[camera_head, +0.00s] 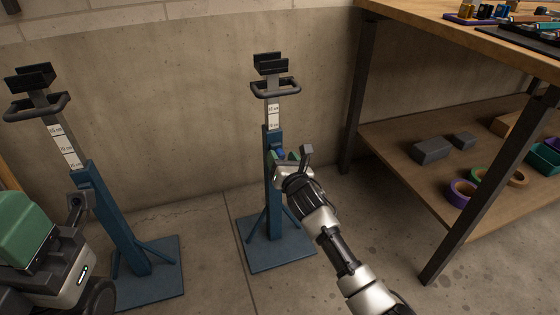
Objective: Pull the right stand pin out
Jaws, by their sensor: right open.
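The right stand (272,190) is a blue post on a square base plate, with a grey inner tube, a white scale label and a black cradle on top. My right gripper (291,157) is open beside the right side of this post, just below the post's top. One grey finger stands up clear of the post. The other side of the gripper is near the post, by small blue and green parts (281,154). The stand pin cannot be made out clearly there, and I cannot tell whether the gripper touches it. My left gripper is not in view.
A second blue stand (116,220) leans in view at left, beside a green and grey machine (55,250). A wooden workbench (450,24) with dark legs and a lower shelf (400,150) stands at right. A concrete wall is behind.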

